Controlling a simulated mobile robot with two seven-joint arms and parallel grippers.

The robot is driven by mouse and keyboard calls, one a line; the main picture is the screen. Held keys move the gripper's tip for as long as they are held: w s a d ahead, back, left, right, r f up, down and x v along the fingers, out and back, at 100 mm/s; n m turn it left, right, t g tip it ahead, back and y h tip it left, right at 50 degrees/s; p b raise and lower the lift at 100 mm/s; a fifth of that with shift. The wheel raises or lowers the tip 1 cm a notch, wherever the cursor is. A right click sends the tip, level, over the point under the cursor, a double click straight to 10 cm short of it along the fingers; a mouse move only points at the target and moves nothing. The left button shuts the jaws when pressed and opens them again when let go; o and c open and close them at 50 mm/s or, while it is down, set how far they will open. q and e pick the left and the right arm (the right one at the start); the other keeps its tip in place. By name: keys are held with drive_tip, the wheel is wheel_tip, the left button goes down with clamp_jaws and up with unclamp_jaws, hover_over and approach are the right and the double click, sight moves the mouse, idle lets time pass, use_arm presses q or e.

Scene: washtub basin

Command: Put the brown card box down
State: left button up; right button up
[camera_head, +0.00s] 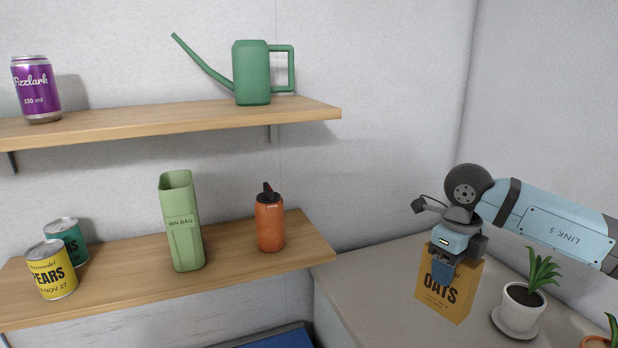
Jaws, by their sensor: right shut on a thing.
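The brown card box (436,293), marked OATS, is upright at the right of the head view, over the pale counter. My right gripper (457,270) comes down on it from above and is shut on its upper part, hiding some of the front. I cannot tell whether the base of the box touches the counter. My left gripper is not in view.
A potted plant (520,308) on a white saucer stands close to the right of the box. The counter (375,285) is clear to the left.

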sight(441, 294)
drive_tip(key=n, duration=0.3)
drive_tip(key=n+p, duration=0.1)
drive_tip(key=shift+s+a+n, duration=0.3)
drive_tip(key=shift+s+a, duration=0.05)
drive_tip(key=shift+s, duration=0.05)
drive_tip(key=n, duration=0.3)
drive_tip(key=n+p, duration=0.1)
drive_tip(key=shift+s+a+f, duration=0.25)
drive_tip(key=shift+s+a, duration=0.1)
drive_tip(key=n+p, duration=0.1)
drive_tip(key=n, duration=0.3)
drive_tip(key=s+a+n+p, duration=0.1)
drive_tip(key=n, duration=0.4)
drive_tip(key=s+f+n+p, duration=0.1)
drive_tip(key=n, duration=0.3)
drive_tip(key=shift+s+a+n, duration=0.25)
drive_tip(key=shift+a+n, duration=0.15)
drive_tip(key=n, duration=0.2)
drive_tip(key=n+p, duration=0.1)
drive_tip(key=shift+s+a+f+n, duration=0.2)
drive_tip(key=shift+s+a+n, duration=0.05)
drive_tip(key=shift+s+n, duration=0.15)
drive_tip(key=n, duration=0.3)
drive_tip(key=shift+s+a+f+p, duration=0.2)
drive_tip(key=shift+s+p, duration=0.1)
drive_tip(key=shift+s, duration=0.1)
